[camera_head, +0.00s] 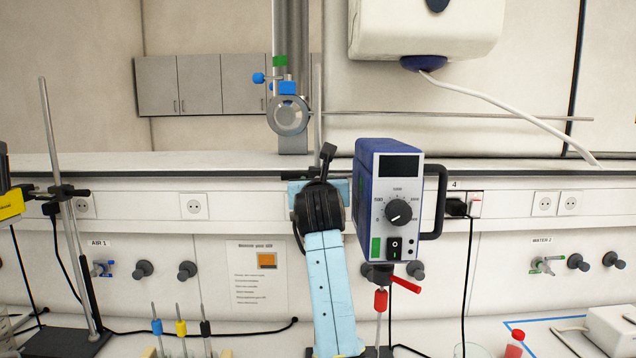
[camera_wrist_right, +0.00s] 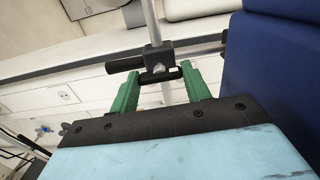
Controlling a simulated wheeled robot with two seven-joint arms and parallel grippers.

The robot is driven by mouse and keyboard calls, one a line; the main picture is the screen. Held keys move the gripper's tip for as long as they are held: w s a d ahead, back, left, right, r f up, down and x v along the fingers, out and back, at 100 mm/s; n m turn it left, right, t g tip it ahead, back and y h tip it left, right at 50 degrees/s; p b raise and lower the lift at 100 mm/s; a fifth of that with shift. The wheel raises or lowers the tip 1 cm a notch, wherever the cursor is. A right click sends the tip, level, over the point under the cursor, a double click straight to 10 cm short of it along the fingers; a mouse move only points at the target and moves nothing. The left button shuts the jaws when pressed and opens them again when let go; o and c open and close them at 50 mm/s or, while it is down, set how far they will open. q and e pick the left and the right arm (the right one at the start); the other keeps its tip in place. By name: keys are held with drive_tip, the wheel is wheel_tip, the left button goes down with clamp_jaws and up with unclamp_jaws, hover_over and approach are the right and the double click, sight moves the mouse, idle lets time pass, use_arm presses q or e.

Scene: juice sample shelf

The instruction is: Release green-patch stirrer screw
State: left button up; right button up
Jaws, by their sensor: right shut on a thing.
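The stirrer (camera_head: 375,190) is a blue box with a grey dial front and a green patch (camera_head: 376,247), upright in the middle of the head view. Its blue side (camera_wrist_right: 282,60) fills the right of the wrist view. A black clamp (camera_wrist_right: 156,55) sits on a metal stand rod in the wrist view. My right gripper (camera_wrist_right: 157,82) has its green fingers at the two ends of the clamp's dark screw bar (camera_wrist_right: 161,76), shut on it. In the head view my right wrist hides the fingers and screw. My left gripper is not in view.
A red chuck (camera_head: 380,300) is below the stirrer. Stirring rods with blue, yellow and black collars (camera_head: 181,328) stand front left. A stand (camera_head: 62,200) and a yellow device (camera_head: 10,204) are at the left edge. A red-capped vessel (camera_head: 515,345) stands front right.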

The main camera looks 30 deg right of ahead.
drive_tip(key=n+p, duration=0.5)
drive_tip(key=n, duration=1.2)
drive_tip(key=shift+f+p, duration=0.1)
drive_tip(key=shift+p, duration=0.25)
drive_tip(key=shift+n, duration=0.4)
drive_tip(key=o, duration=1)
drive_tip(key=shift+s, duration=0.1)
